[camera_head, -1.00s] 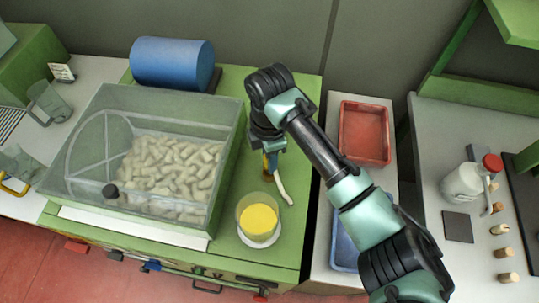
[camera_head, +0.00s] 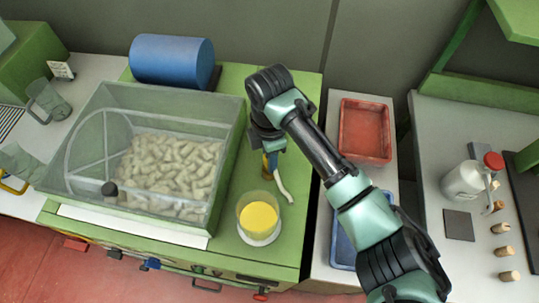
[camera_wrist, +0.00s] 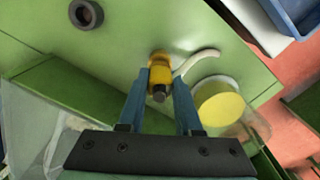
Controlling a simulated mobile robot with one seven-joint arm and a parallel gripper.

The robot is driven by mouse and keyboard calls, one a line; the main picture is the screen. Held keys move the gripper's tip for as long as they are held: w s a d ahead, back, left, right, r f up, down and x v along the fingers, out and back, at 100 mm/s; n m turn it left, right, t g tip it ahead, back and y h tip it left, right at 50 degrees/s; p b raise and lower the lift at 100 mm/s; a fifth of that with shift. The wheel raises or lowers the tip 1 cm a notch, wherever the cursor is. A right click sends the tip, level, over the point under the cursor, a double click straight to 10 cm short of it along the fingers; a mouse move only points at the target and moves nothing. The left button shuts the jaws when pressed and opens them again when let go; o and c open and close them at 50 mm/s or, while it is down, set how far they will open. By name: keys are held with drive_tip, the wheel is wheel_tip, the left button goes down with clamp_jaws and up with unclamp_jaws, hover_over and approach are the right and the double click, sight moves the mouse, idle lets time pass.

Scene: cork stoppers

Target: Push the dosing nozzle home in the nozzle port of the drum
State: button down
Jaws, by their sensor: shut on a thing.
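The dosing nozzle, yellow with a dark tip, shows in the wrist view (camera_wrist: 159,74) between the two blue-grey fingers of my gripper (camera_wrist: 161,80). My gripper is shut on it. In the head view, the nozzle (camera_head: 270,165) is partly hidden below my gripper (camera_head: 269,152), over the green bench right of the clear box. A pale curved hose (camera_wrist: 196,62) runs beside it. I cannot tell whether the nozzle touches the bench. The clear-walled drum box (camera_head: 228,150) holds many cork stoppers. I cannot make out its nozzle port.
A cup of yellow contents (camera_head: 258,217) stands near the nozzle, towards the bench front. A dark ring (camera_wrist: 86,14) lies on the bench. A blue cylinder (camera_head: 172,62) is at the back. Red (camera_head: 365,132) and blue (camera_head: 343,245) trays are to the right.

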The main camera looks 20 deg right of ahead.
drive_tip(key=shift+f+b, duration=0.5)
drive_tip(key=shift+f, duration=0.3)
idle(0.4)
drive_tip(key=c, duration=0.5)
unclamp_jaws()
wheel_tip(320, 180, up, 13)
drive_tip(key=shift+r, duration=0.1)
idle(0.3)
